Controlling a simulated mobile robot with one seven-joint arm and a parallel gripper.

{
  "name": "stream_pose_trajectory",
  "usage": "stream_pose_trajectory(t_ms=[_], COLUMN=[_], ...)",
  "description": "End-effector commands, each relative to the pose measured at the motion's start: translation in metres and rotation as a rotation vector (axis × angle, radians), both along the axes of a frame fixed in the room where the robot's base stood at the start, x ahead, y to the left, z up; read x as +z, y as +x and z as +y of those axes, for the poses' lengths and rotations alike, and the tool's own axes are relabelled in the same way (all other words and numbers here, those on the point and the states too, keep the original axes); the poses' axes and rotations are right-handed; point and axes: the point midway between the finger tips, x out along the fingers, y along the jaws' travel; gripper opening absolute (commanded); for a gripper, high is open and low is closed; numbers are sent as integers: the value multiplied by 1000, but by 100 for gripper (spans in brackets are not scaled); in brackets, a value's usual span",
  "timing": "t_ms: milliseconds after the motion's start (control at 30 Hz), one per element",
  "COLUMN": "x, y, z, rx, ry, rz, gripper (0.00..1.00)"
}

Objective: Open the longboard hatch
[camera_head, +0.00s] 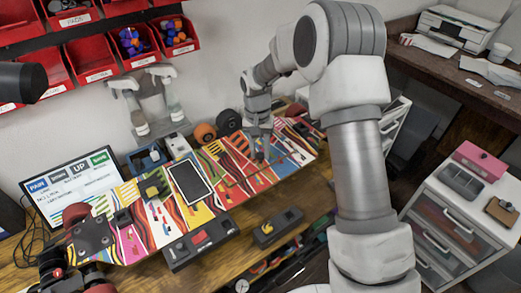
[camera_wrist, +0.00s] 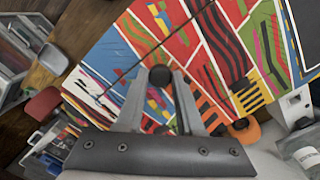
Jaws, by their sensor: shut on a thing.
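The longboard (camera_head: 277,170) is painted in many bright coloured stripes and lies along the workbench; its deck also fills the upper part of the wrist view (camera_wrist: 192,45). My gripper (camera_head: 260,154) is over the right part of the deck. In the wrist view my gripper (camera_wrist: 160,76) has its two fingers closed on a small round black knob (camera_wrist: 160,73) on the deck. A thin dark line, like a hatch seam, crosses the deck near the knob. The hatch looks flush with the deck. A dark rectangular panel (camera_head: 189,183) with a pale edge sits near the deck's middle.
Orange (camera_head: 205,132) and black wheels stand behind the board. Spray bottles (camera_head: 133,112) and a screen (camera_head: 72,193) are at the back. Black tool trays (camera_head: 200,243) lie in front. A white drawer cabinet (camera_head: 455,225) stands at right.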

Motion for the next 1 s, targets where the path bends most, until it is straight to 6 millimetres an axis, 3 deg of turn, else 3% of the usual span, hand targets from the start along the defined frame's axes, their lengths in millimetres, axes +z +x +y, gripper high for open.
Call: stream_pose_trajectory(t_ms=[300,1000], x=[25,43], y=[10,24], z=[6,14], rx=[2,1], ry=[-95,-230], rz=[152,374], gripper=[0,0])
